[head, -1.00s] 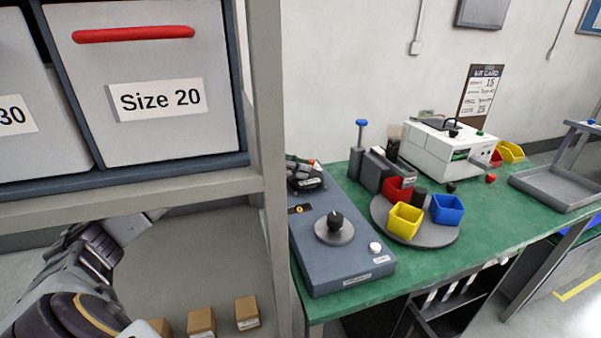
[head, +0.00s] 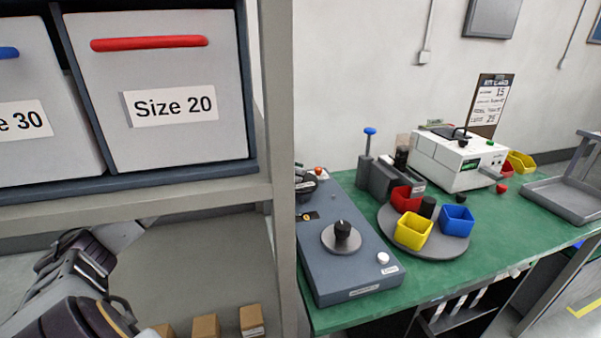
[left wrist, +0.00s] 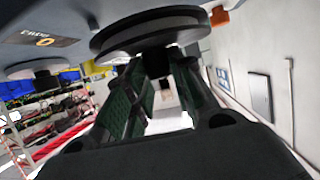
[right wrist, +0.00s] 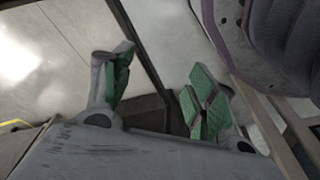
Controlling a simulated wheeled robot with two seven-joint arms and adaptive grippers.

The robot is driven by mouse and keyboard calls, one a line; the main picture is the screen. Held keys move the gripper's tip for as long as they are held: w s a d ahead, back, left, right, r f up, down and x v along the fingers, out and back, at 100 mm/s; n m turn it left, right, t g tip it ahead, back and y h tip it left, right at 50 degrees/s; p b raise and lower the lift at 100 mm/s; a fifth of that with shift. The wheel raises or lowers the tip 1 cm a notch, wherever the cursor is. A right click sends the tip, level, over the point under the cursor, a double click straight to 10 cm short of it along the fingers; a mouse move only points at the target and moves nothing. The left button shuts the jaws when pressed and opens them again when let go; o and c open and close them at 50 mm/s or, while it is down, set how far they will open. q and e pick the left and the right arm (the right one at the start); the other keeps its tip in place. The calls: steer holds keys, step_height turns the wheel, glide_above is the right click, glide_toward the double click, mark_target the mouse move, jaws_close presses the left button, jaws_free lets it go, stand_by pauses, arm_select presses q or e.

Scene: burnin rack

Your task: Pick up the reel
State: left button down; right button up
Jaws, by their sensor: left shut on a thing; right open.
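The reel (left wrist: 150,32) is a dark disc with a grey band, seen close up at the top of the left wrist view. My left gripper (left wrist: 158,66) is shut on it by the hub underneath. In the head view the reel (head: 306,186) shows as a small dark round shape at the far left end of the blue-grey machine (head: 345,285), partly hidden by the rack post. My left arm passes behind the post, so the grip is hidden there. My right gripper (right wrist: 160,85) is open and empty in the right wrist view, away from the bench.
The rack post (head: 280,150) and shelf stand between my head and my left arm. Small brown boxes (head: 252,320) sit on the lower shelf. A round tray (head: 440,245) with red, yellow and blue bins stands right of the machine on the green bench (head: 330,318).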

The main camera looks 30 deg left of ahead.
arm_select(q)
steer(key=s+a, duration=0.9)
steer(key=shift+s+a, duration=0.3)
steer(key=shift+a, duration=0.05)
stand_by(0.3)
stand_by(0.6)
